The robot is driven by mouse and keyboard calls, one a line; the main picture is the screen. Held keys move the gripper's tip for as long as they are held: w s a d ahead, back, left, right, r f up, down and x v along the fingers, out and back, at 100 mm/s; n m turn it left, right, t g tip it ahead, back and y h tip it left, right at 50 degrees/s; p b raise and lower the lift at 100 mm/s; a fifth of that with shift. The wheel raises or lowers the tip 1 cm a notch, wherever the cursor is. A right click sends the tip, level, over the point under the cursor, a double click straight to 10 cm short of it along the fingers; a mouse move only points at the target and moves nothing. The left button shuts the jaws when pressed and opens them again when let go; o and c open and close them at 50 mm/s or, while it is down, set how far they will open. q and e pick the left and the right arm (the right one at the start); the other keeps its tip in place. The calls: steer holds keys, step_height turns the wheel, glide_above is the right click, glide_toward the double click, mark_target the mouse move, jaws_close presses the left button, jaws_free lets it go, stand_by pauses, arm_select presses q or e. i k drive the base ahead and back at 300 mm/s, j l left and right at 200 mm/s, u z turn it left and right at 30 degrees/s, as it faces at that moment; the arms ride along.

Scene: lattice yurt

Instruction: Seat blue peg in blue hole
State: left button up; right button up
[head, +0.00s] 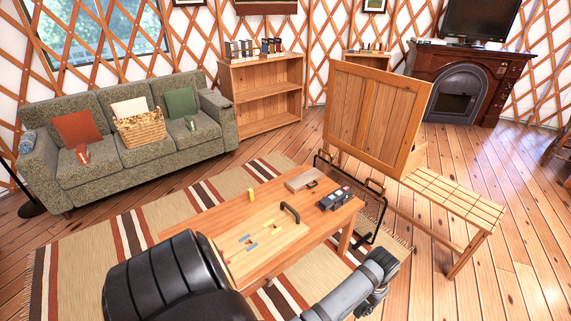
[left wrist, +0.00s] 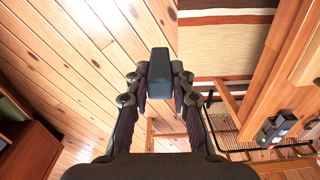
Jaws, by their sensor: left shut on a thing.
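My left gripper (head: 382,268) is beyond the table's right front corner, over the floor. In the left wrist view, its fingers (left wrist: 160,98) are shut on a dark blue-grey block, the blue peg (left wrist: 160,70), which sticks out past the fingertips. The peg cannot be made out in the head view. A pale wooden board (head: 272,250) lies on the low table, with small blue, yellow and red marks. A blue mark (head: 250,243) shows on it, but I cannot tell the hole itself. My right gripper is not in view.
On the wooden table (head: 215,222) are a yellow piece (head: 251,194), a black handle (head: 290,211), a grey flat case (head: 301,181) and a black box (head: 335,198). A black wire rack (head: 375,212) stands at its right end. A slatted bench (head: 455,200) is further right.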

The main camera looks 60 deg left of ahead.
mark_target(248, 241)
steer(key=k+j+z, duration=0.3)
steer(key=k+z, duration=0.65)
steer(key=k+j+u, duration=0.1)
steer(key=j, duration=0.25)
steer(key=k+j+u, duration=0.1)
steer(key=k+j, duration=0.2)
steer(key=k+j+u, duration=0.15)
steer(key=j, duration=0.25)
steer(key=k+j+u, duration=0.1)
steer(key=j, duration=0.3)
steer(key=k+j+u, duration=0.1)
steer(key=j, duration=0.3)
steer(key=i, duration=0.4)
